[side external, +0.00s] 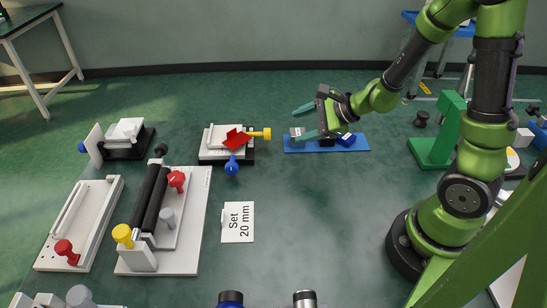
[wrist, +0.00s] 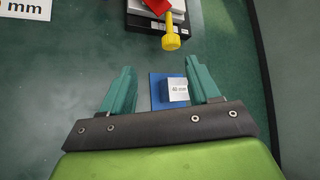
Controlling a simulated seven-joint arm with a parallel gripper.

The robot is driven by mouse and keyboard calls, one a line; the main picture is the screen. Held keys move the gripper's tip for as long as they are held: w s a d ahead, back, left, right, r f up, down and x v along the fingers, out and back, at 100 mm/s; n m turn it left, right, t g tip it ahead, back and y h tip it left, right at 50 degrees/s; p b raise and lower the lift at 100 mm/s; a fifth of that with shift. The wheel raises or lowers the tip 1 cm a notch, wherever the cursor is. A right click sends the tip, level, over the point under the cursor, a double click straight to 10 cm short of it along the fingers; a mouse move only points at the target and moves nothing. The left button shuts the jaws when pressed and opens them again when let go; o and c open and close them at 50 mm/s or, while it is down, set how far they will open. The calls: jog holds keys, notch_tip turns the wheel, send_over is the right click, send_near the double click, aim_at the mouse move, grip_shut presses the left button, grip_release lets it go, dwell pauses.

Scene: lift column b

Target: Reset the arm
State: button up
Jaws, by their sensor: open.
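My gripper (side external: 298,124) is open above the blue mat (side external: 358,144), with its fingers pointing left in the side view. In the wrist view the two teal fingers of my gripper (wrist: 158,70) stand wide apart and hold nothing. A small block labelled "40 mm" (wrist: 178,89) shows on the blue mat (wrist: 154,94) between the fingers, nearer the right finger. Part of the mat is hidden by the gripper. A blue block (side external: 347,140) lies on the mat below my gripper in the side view.
A fixture with a red lever and yellow knob (side external: 262,134) stands left of the mat. A "Set 20 mm" card (side external: 238,222) lies in front. Roller and slide fixtures (side external: 80,225) fill the left. A green stand (side external: 440,140) is at right. The middle of the green surface is clear.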

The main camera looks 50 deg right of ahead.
jog(key=s+a+r+n+g+y, duration=0.3)
jog(key=s+a+r+n+g, duration=0.25)
jog(key=s+a+n, duration=0.45)
jog(key=s+d+r+n+t+h, duration=0.2)
jog(key=s+d+r+n+h, duration=0.1)
jog(key=r+n, duration=0.6)
jog(key=shift+s+r+n+t+h, duration=0.25)
jog(key=shift+n+t+h, duration=0.1)
jog(key=shift+h, duration=0.45)
